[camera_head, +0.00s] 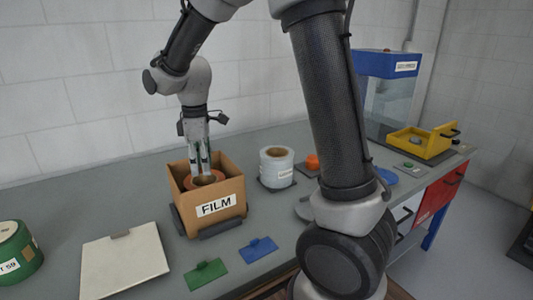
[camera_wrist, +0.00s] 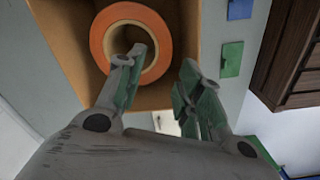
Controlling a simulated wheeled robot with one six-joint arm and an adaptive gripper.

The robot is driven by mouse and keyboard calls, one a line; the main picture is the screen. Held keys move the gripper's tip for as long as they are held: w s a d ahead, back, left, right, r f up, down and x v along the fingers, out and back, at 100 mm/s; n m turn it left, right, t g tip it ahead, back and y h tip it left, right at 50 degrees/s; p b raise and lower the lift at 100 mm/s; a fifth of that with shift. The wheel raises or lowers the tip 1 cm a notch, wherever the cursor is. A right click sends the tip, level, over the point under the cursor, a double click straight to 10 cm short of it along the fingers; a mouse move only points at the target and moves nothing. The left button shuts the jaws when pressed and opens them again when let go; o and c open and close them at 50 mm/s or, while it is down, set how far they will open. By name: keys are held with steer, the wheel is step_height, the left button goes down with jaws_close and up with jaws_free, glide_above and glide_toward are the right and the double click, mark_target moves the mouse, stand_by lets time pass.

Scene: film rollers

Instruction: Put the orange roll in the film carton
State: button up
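The orange roll (camera_wrist: 98,40) lies flat inside the open film carton (camera_wrist: 184,25), with its hollow core facing up. In the head view the orange roll (camera_head: 219,176) shows partly inside the brown carton (camera_head: 234,197) labelled FILM. My gripper (camera_head: 204,168) points down into the carton from above. In the wrist view my gripper (camera_wrist: 163,60) has its fingers apart. The left fingertip overlaps the roll's core and the right one appears beyond the roll's outer edge. I see no clear contact with the roll.
A white roll (camera_head: 276,167) stands right of the carton, with a small orange object (camera_head: 312,162) beyond it. A green roll (camera_head: 18,252) and a pale flat panel (camera_head: 124,259) are at left. Green (camera_head: 206,274) and blue (camera_head: 258,249) pieces lie in front.

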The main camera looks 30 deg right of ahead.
steer(key=s+d+r+m+t, duration=0.2)
steer(key=s+d+r+m, duration=0.4)
steer(key=s+d+r, duration=0.3)
steer(key=s+d+r+m+t, duration=0.1)
steer(key=s+d+m, duration=0.2)
steer(key=s, duration=0.4)
steer(key=s+d+m+t, duration=0.1)
steer(key=s+d+m, duration=0.3)
steer(key=s, duration=0.3)
steer(key=shift+s+r, duration=0.35)
steer(key=shift+r, duration=0.05)
